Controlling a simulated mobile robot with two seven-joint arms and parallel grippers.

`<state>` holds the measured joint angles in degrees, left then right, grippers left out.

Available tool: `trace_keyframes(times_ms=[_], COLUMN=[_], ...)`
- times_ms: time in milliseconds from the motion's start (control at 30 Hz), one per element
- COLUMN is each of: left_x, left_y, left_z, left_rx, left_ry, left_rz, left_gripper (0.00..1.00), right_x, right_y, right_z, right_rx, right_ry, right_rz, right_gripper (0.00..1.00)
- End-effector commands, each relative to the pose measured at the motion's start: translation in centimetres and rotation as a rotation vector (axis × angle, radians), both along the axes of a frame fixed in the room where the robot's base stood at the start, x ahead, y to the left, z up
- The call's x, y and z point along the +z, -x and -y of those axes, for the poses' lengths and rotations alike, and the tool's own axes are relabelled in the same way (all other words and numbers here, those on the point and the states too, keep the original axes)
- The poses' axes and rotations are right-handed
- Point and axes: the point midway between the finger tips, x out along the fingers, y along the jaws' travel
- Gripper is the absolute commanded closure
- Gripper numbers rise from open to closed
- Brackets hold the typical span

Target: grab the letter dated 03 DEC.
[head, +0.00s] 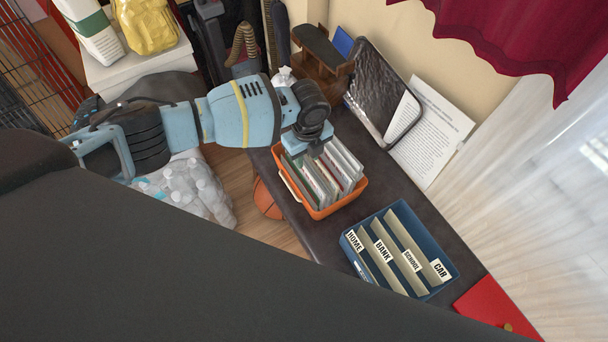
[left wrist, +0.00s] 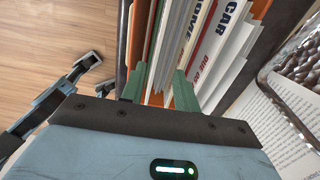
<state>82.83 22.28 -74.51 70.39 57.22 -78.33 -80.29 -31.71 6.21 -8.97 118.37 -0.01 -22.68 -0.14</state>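An orange tote (head: 319,211) full of upright letters and cards stands on the dark bench in the head view. My left gripper (head: 309,150) is over its far left end, pointing down. In the left wrist view, my left gripper's (left wrist: 159,92) two greenish fingers are apart, straddling the edges of a few letters (left wrist: 167,50) at the tote's end. Whether they touch any letter is unclear. Other letters to the right read HOME, CAR and DUE (left wrist: 208,65) with a partly hidden date. I cannot read 03 DEC anywhere. The right gripper does not show in the head view.
A blue sorter (head: 437,289) labelled HOME, BANK, SCHOOL and CAR stands nearer on the bench. A printed sheet (head: 435,130) and a dark padded panel (head: 378,90) lean at the wall. A jointed grey-blue part (left wrist: 62,92), possibly mine, shows left in the wrist view.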

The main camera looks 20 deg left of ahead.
Motion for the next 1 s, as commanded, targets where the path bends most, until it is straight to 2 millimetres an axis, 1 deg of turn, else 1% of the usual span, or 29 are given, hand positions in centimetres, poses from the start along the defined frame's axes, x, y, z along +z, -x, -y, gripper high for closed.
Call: trace_keyframes(times_ms=[33,267,500,600,700,900,933,1000], left_x=[-0.6,-1.4,-4.7,-5.7,-6.0,-6.0,-6.0,-6.0], left_y=[0.1,0.2,0.7,0.7,0.7,0.6,0.6,0.6], left_z=[0.0,-0.1,-0.2,-0.3,-0.3,-0.3,-0.3,-0.3], left_rx=[0.0,0.0,-0.001,0.0,0.001,0.0,0.0,0.0], left_ry=[-0.001,-0.001,-0.001,0.0,-0.001,0.0,0.0,0.0], left_rz=[-0.002,-0.001,-0.002,-0.001,-0.001,0.0,0.0,0.0], left_gripper=[0.69,0.69,0.69,0.69,0.69,0.69,0.72,0.81], right_x=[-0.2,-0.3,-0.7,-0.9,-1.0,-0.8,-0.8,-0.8], right_y=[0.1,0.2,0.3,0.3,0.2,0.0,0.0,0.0], right_z=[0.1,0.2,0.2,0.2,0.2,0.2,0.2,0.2], right_rx=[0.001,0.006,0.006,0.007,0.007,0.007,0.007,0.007], right_ry=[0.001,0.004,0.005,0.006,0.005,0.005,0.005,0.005], right_rz=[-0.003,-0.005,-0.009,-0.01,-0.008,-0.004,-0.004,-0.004], right_gripper=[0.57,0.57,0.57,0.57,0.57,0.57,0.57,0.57])
